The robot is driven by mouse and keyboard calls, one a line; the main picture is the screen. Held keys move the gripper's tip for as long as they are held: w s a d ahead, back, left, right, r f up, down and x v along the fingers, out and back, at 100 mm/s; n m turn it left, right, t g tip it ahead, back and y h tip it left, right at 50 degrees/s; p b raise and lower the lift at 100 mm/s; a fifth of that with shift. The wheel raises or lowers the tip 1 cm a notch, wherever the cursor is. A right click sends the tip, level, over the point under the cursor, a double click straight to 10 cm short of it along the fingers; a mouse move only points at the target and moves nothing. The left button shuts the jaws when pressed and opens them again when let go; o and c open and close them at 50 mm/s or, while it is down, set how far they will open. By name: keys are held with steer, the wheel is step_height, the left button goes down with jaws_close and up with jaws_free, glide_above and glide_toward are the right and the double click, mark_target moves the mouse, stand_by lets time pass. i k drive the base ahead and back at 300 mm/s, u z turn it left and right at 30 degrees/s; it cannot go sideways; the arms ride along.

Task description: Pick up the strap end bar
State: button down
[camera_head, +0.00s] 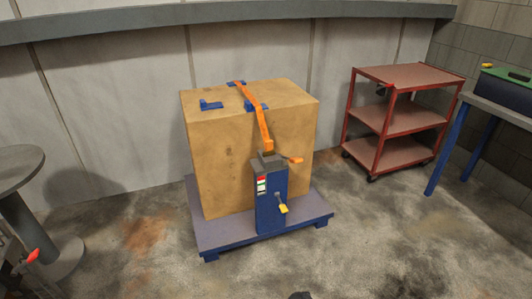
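A large tan box (225,150) stands on a blue-grey pallet (222,238) in the middle of the view. An orange strap (257,112) runs over its top and down the front face. The strap's lower end (267,147) is just above a blue post-like unit (270,205) with a grey top. A short orange bar (292,160) sticks out to the right beside that grey top; I cannot tell whether it is joined to the strap. A yellow-tipped lever (283,208) is on the unit's front. My gripper is not clearly in view.
A red three-shelf cart (400,118) stands at the right, near a blue-legged bench (500,110) with a green-topped case (508,75). A grey round pedestal table (15,165) is at the left. The floor in front is mostly clear, with a small unidentified dark shape (300,295) at the bottom edge.

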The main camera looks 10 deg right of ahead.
mark_target(269, 151)
steer(key=i, duration=0.9)
steer(key=z, duration=0.3)
steer(key=k, duration=0.2)
steer(key=u, duration=3.05)
